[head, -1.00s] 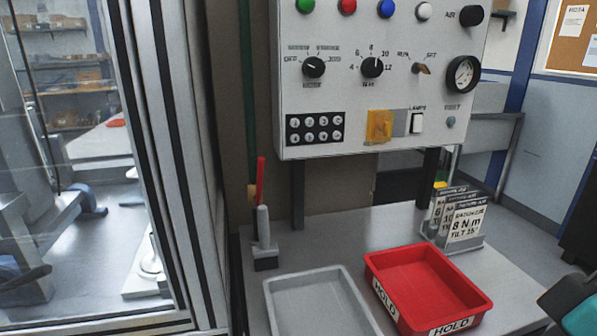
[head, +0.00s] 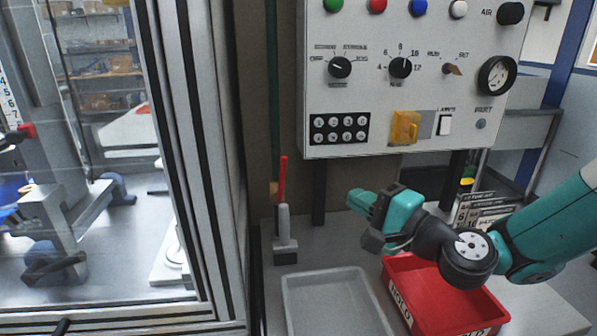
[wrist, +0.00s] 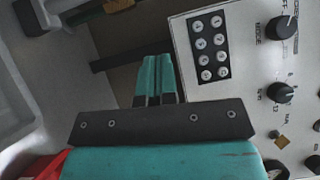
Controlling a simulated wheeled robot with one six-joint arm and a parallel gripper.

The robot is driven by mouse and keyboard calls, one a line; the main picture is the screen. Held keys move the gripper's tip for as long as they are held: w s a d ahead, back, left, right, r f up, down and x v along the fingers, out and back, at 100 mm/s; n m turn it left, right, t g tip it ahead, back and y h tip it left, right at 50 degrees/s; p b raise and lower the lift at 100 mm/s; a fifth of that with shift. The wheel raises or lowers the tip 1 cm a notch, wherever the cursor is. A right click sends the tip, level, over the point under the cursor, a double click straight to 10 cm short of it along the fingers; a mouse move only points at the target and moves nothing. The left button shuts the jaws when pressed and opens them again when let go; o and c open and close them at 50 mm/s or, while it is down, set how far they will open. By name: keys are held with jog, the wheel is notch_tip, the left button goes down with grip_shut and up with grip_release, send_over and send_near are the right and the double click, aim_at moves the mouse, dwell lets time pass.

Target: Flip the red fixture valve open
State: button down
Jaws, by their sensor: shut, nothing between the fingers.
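The red valve handle (head: 282,180) stands upright in the head view, beside the green pipe at the left of the control panel. A small brass-coloured part (head: 273,190) shows next to it, and a grey upright piece on a dark base partly hides its lower end. My gripper (head: 358,200) is to the right of the handle, apart from it, in front of and below the panel. Its teal fingers (wrist: 155,78) are together and empty in the wrist view. The red handle cannot be made out in the wrist view.
The control panel (head: 400,90) hangs above the bench. A grey tray (head: 330,280) and a red tray marked HOLD (head: 400,308) stand on the bench, the red one partly behind my arm. A framed glass enclosure (head: 190,160) stands at the left.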

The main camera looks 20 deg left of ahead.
aim_at(281, 181)
jog(key=s+a+p+x, duration=0.1)
jog(key=s+p+x, duration=0.1)
jog(key=p+x, duration=0.5)
jog(key=shift+x, duration=2.85)
jog(key=shift+s+r, duration=0.15)
